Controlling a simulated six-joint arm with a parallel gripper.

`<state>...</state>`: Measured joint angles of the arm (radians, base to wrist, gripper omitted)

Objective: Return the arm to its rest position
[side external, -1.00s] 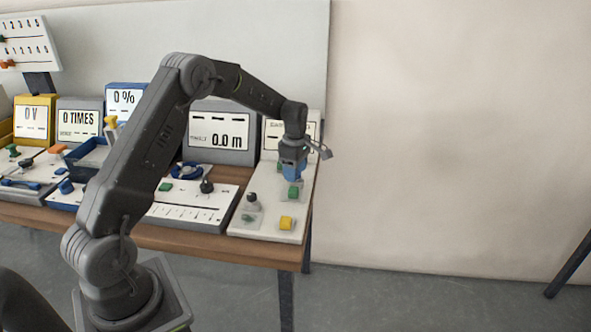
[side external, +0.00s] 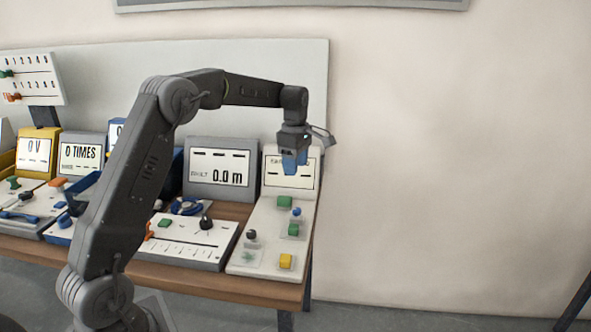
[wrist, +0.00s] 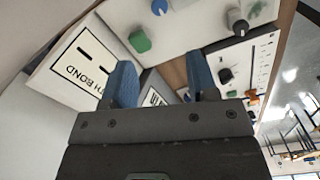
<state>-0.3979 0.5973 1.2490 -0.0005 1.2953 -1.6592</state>
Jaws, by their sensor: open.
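My gripper (side external: 295,165) hangs with its blue fingers pointing down in the side external view, above the back part of the white panel at the right end of the bench. In the wrist view the two blue fingers of my gripper (wrist: 163,90) stand apart with nothing between them. My arm is bent, with the forearm nearly level.
Below my gripper the white panel (side external: 268,225) carries green buttons, a blue knob (side external: 296,212), a black knob and a yellow block (side external: 286,261). A display (side external: 290,172) stands behind. A grey 0.0 m display (side external: 222,168) is to the left. The wall side at right is clear.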

